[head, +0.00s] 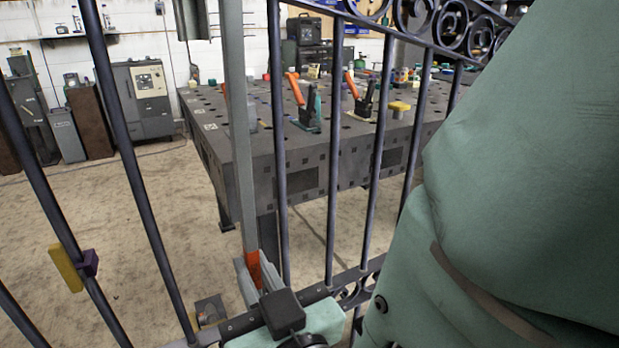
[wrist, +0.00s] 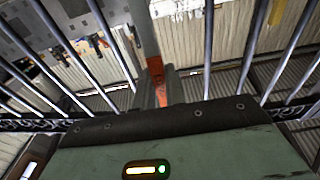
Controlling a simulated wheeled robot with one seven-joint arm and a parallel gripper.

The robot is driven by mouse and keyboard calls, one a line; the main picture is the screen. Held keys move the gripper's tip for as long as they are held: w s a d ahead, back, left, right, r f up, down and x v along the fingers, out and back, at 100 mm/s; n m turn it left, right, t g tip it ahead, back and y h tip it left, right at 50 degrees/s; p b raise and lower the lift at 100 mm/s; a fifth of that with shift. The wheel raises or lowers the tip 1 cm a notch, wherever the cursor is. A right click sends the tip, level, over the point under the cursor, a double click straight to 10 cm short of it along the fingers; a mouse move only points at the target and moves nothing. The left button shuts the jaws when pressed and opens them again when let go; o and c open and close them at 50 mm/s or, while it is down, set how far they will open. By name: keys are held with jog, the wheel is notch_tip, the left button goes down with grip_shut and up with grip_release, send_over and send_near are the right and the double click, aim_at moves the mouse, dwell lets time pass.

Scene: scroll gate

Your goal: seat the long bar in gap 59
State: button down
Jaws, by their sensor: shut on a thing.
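The long bar (head: 238,130) is pale grey with an orange band near its low end. It stands nearly upright, tilted slightly, and its top runs out of the head view. My gripper (head: 256,272) is shut on the bar at the orange band. The wrist view also shows the bar (wrist: 146,40) between my two fingers (wrist: 158,92). In the head view the bar appears within a wide gap of the dark iron gate (head: 278,150), between two gate bars. I see no number marking gap 59. Whether the bar touches the rails is unclear; its lower end is hidden.
A yellow block (head: 66,268) and a purple block (head: 88,263) sit on a left gate bar. Scrolls (head: 440,20) line the upper rail; a lower rail (head: 315,292) passes near my gripper. A perforated worktable (head: 255,150) with clamps stands behind. My green arm fills the right.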

jog(key=f+x, duration=0.1)
jog(key=x, duration=1.4)
jog(key=shift+f+p, duration=0.45)
dwell(0.8)
jog(key=shift+w+a, duration=0.15)
jog(key=shift+a, duration=0.05)
jog(key=shift+s+d, duration=0.2)
jog(key=shift+s, duration=0.05)
dwell(0.7)
jog(key=shift+f+b, duration=1)
jog(key=shift+b, duration=0.05)
dwell(0.9)
jog(key=shift+f+p+x, duration=0.2)
jog(key=shift+p+x, duration=0.45)
jog(key=shift+x, duration=0.55)
dwell(1.0)
